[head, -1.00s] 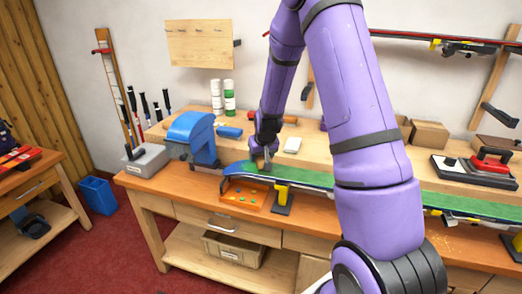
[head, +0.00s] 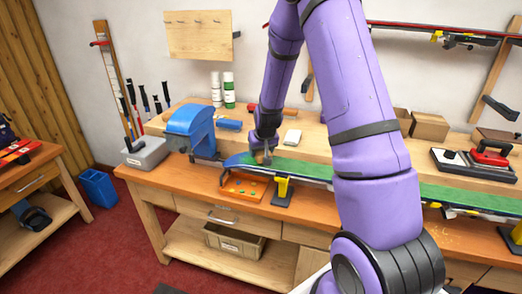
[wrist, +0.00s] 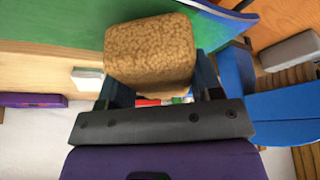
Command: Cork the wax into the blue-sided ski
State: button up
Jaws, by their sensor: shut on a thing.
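The ski (head: 315,171) lies base up along the front of the bench, with a green base and a blue side edge. Its green base also shows at the top of the wrist view (wrist: 240,28). My gripper (head: 263,155) is over the tip end of the ski, at its left. It is shut on a brown speckled cork block (wrist: 150,50), which fills the space between the fingers in the wrist view. The cork is at the green base; whether it touches cannot be told. Any wax on the base is too small to make out.
A yellow and black support (head: 283,189) holds the ski. An orange tray (head: 243,190) lies below the tip. A blue vise (head: 190,125) stands left. A white block (head: 292,137) lies behind the gripper. A red-handled iron (head: 490,154) is far right.

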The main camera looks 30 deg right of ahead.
jog(key=shift+f, duration=0.9)
jog(key=shift+w, duration=0.1)
jog(key=shift+w+a+r, duration=0.15)
jog(key=shift+w+a, duration=0.95)
jog(key=shift+w, duration=0.25)
jog(key=shift+w+a, duration=1.05)
jog(key=shift+w, duration=0.25)
jog(key=shift+s+d+f, duration=0.1)
jog(key=shift+s+d, duration=0.6)
jog(key=shift+s, duration=0.25)
jog(key=shift+s+d+f, duration=0.1)
jog(key=shift+s+d, duration=0.65)
jog(key=shift+s, duration=0.2)
jog(key=shift+s+d, duration=0.7)
jog(key=shift+s, duration=0.25)
jog(key=shift+w+r, duration=0.1)
jog(key=shift+r, duration=2.95)
jog(key=shift+r, duration=0.1)
